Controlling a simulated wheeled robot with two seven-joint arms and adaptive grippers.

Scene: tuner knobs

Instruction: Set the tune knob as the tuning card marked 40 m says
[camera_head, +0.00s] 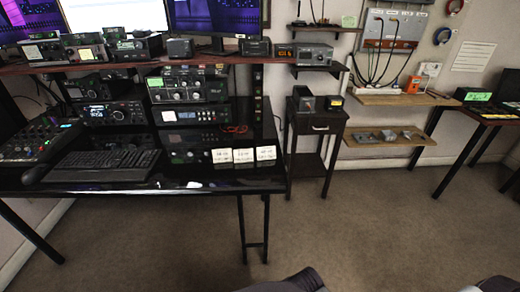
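Three small white cards, a left one (222,156), a middle one (243,155) and a right one (265,153), stand in a row near the right front of the black desk. Their writing is too small to read, so I cannot tell which is marked 40 m. Behind and left of them is a stack of radio units. A dark unit with several round knobs (188,92) is in the upper part of the stack. I cannot tell which knob is the tune knob or where it points. Neither gripper shows; only dark rounded parts of mine appear at the bottom edge.
The black desk (110,178) also holds a keyboard (105,165), a mixer (40,139) and another radio (112,113). A shelf with monitors runs above. A small side table (320,122) stands to the right. The carpet (350,225) in front is clear.

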